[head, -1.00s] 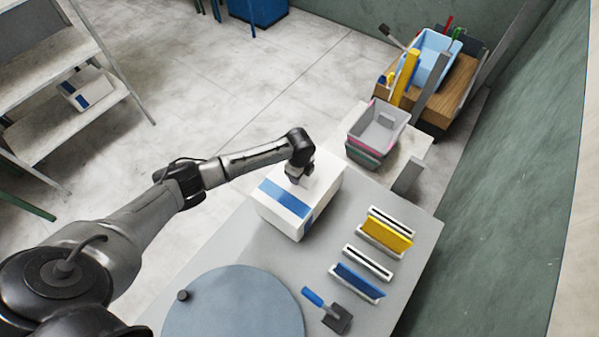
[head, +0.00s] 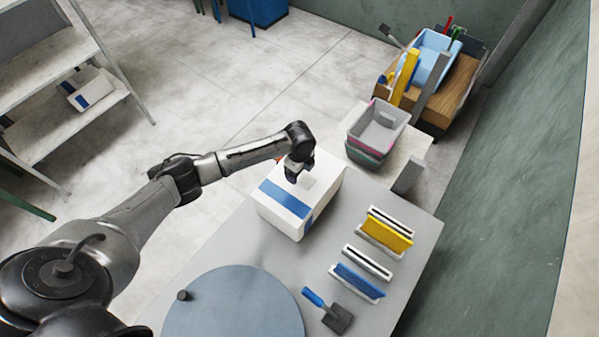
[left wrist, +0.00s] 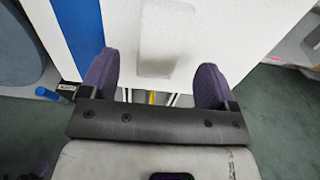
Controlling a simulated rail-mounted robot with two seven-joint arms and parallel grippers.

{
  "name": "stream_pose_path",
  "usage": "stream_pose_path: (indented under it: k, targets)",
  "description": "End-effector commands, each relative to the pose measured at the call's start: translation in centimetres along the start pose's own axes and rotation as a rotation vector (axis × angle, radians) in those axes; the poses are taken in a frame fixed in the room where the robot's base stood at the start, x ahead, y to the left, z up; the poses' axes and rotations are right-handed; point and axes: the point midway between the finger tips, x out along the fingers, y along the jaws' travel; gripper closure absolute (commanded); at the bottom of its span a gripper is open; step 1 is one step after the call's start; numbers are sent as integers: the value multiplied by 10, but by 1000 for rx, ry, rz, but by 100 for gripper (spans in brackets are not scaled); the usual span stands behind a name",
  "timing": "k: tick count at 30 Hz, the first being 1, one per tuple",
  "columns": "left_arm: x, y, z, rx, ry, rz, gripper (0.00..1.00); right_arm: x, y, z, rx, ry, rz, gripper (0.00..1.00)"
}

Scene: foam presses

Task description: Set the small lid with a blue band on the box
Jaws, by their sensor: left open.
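The lid (head: 322,172) is white with a blue band (head: 285,197) and lies flat on top of the white box (head: 280,219) at the table's back corner. A blue patch also shows on the box's side. A pale handle (head: 308,183) stands on the lid; in the left wrist view the handle (left wrist: 168,40) is between and ahead of the fingers, with gaps on both sides. My left gripper (head: 296,177) is open and empty just above the lid; its purple finger pads show in the left wrist view (left wrist: 157,82). My right gripper is not visible.
On the grey table are a round blue-grey disc (head: 235,305), a blue-handled scraper (head: 328,311) and slotted holders with yellow (head: 385,234) and blue plates. Stacked bins (head: 378,130) stand behind. White, blue-marked items (head: 88,90) lie on the left shelf.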

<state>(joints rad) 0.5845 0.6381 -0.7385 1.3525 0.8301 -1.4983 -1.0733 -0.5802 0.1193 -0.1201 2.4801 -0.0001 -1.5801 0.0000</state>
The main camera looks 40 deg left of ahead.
Motion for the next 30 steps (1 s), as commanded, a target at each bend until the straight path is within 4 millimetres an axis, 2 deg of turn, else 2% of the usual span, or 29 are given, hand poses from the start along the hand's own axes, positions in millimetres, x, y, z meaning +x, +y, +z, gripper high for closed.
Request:
stream_pose_path:
  k: [6, 15, 21, 30]
  targets:
    - [-46, -1, 0, 0, 1, -5, 18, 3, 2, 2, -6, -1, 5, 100]
    - [-92, -1, 0, -1, 0, -2, 18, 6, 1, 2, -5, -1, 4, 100]
    - [-106, 0, 0, -1, 0, 0, 18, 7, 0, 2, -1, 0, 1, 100]
    - [-109, 0, 0, -1, 0, 0, 18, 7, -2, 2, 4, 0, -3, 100]
